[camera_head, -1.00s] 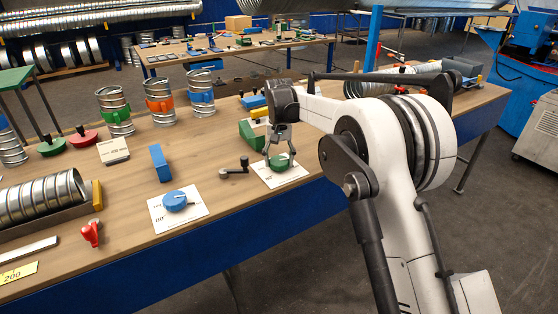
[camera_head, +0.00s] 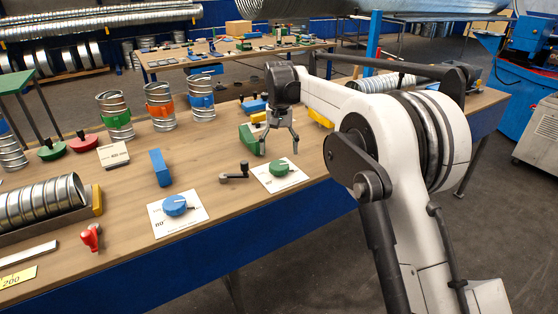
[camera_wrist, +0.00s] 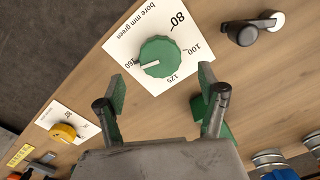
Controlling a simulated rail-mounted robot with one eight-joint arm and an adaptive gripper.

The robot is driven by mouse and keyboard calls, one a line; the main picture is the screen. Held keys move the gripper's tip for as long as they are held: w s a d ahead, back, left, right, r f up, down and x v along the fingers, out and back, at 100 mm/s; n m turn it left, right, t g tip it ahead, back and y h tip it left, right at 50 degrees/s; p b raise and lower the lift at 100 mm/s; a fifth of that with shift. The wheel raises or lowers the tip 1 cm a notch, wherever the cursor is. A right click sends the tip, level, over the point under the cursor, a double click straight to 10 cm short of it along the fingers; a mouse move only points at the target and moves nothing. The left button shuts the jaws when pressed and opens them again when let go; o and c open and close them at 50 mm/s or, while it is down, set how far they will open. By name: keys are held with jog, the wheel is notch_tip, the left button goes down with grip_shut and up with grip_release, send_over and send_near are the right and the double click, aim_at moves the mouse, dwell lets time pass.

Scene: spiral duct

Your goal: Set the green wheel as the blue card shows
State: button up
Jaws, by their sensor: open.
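The green wheel (camera_head: 279,168) sits on a white dial plate (camera_head: 298,178) near the table's front edge. In the wrist view the green wheel (camera_wrist: 160,57) has a white pointer mark turned toward the 160 label; 80, 100 and 125 are also printed. My gripper (camera_head: 278,152) is open and empty above the wheel, apart from it. In the wrist view its fingers (camera_wrist: 162,90) stand wide, with the wheel beyond the tips. An upright blue block or card (camera_head: 160,167) stands left of it; I cannot read any marks on it.
A blue wheel (camera_head: 176,205) on a white plate lies left. A black crank (camera_head: 236,172) is close beside the green wheel's plate. A green block (camera_head: 250,138) stands behind. A yellow wheel (camera_wrist: 62,132) shows in the wrist view. Banded duct pieces (camera_head: 160,105) stand farther back.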

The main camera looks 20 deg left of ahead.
aim_at(281, 165)
notch_tip(281, 165, up, 6)
jog(key=shift+f, duration=0.15)
dwell(0.4)
jog(key=s+d+r+m+t, duration=0.1)
jog(key=s+d+r, duration=0.1)
jog(key=d+r, duration=0.45)
jog(key=s+d+r+t, duration=0.1)
jog(key=s+d+r, duration=0.15)
jog(key=d, duration=0.65)
jog(key=s+d+r+m+t+y, duration=0.1)
jog(key=s+d+r, duration=0.1)
jog(key=s+d, duration=0.35)
jog(key=s+d+r, duration=0.1)
jog(key=s+d, duration=0.2)
jog(key=d, duration=0.5)
jog(key=s+d+f+t, duration=0.1)
jog(key=s+d+f, duration=0.3)
jog(key=s, duration=0.4)
jog(key=s+d+f+m+t, duration=0.1)
jog(key=s+d+f, duration=0.3)
jog(key=s+d, duration=0.3)
jog(key=s+d+f+m+t+h, duration=0.1)
jog(key=s+d+f, duration=0.3)
jog(key=s, duration=0.6)
jog(key=shift+d+t, duration=0.6)
jog(key=shift+d, duration=0.45)
